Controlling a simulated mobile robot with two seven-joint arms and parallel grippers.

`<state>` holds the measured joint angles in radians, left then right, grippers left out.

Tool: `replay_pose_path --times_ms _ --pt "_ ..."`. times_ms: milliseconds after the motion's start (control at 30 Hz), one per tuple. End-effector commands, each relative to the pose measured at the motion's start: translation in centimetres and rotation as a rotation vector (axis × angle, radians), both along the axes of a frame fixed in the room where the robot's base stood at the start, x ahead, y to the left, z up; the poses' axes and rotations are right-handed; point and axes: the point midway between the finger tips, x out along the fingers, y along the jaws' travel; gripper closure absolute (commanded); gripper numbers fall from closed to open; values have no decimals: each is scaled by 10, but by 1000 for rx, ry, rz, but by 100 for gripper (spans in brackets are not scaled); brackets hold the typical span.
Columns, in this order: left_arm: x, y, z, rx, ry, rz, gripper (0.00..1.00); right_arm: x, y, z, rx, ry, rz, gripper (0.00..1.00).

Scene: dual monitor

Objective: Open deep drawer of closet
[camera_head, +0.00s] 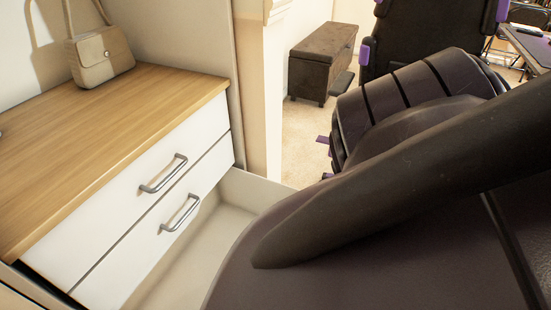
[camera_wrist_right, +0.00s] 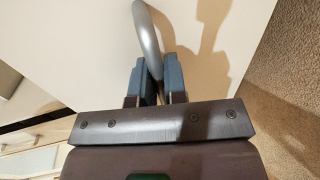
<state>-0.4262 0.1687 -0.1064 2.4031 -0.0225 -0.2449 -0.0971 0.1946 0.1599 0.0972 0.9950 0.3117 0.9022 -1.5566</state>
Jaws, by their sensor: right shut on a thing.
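The closet's deep drawer (camera_head: 262,186) is pulled well out below two shut white drawers, and its pale, empty inside shows in the head view. My arm hides its front there. In the right wrist view, the white drawer front (camera_wrist_right: 95,55) fills the upper middle. A curved grey metal handle (camera_wrist_right: 147,28) stands on it. My right gripper (camera_wrist_right: 150,75) is shut on this handle, with one dark finger on each side of the bar. My left gripper is in neither view.
The upper drawers have metal handles (camera_head: 163,174). A beige handbag (camera_head: 101,56) sits on the wooden closet top (camera_head: 110,120). A dark ottoman (camera_head: 322,60) and a black and purple chair (camera_head: 420,40) stand beyond. Carpet (camera_wrist_right: 285,75) lies beside the drawer front.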

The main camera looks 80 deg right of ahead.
Motion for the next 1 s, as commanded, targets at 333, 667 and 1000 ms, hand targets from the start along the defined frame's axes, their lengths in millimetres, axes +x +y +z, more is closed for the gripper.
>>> replay_pose_path --times_ms 333,667,1000 --pt "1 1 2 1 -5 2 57 -1 1 0 -1 -1 3 100" --pt "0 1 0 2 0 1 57 -1 1 0 -1 0 1 63" --pt "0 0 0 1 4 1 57 -3 -3 2 -1 0 1 63"
